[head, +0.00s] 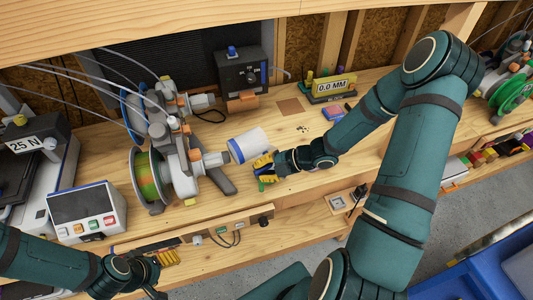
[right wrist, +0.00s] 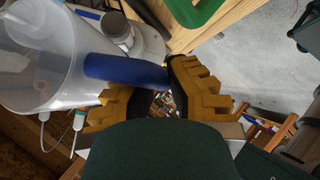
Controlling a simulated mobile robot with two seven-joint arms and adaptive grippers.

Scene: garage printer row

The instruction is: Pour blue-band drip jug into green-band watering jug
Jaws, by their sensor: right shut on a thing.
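The blue-band drip jug (head: 249,144) is a whitish cylinder with a blue band at its left end. It is tilted onto its side above the bench. My right gripper (head: 265,167) is shut on it. In the right wrist view the jug (right wrist: 35,65) is translucent, and its blue part (right wrist: 125,70) lies between the yellow fingers (right wrist: 160,100). My left gripper (head: 157,275) appears open and empty at the lower left, near the bench front. I cannot pick out the green-band watering jug; a green curved piece (right wrist: 195,10) at the wrist view's top is cut off.
A printer with a green-orange spool (head: 148,178) stands just left of the jug. A control box (head: 88,212) is at the left, and a black box (head: 243,70) stands behind. A gauge reading 0.0 MM (head: 331,88) is at the back. Bare bench (head: 295,125) shows right of the jug.

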